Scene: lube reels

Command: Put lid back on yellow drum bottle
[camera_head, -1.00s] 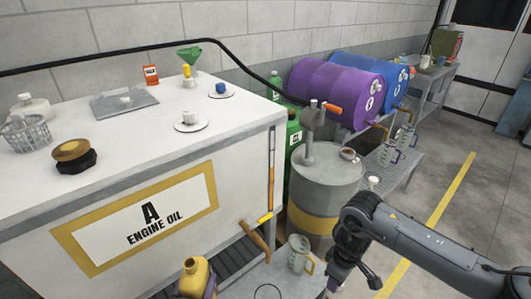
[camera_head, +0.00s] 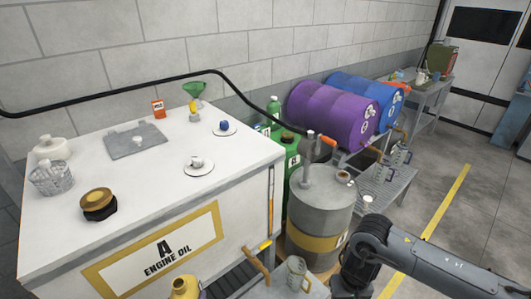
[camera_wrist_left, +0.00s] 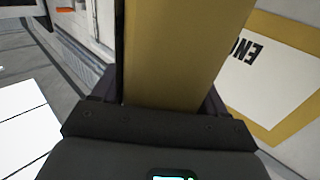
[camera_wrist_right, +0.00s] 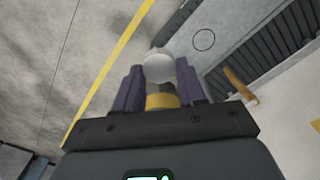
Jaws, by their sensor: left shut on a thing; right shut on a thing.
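The yellow drum bottle (camera_head: 185,288) is at the bottom edge of the head view, neck up, with its lower part cut off. A small part of my left gripper (camera_head: 204,294) shows beside it. In the left wrist view the bottle's yellow body (camera_wrist_left: 170,50) fills the space between the left fingers, and the gripper is shut on it.
The white engine oil cabinet (camera_head: 60,245) stands left, with a black-and-gold cap (camera_head: 98,204) and small dishes on top.

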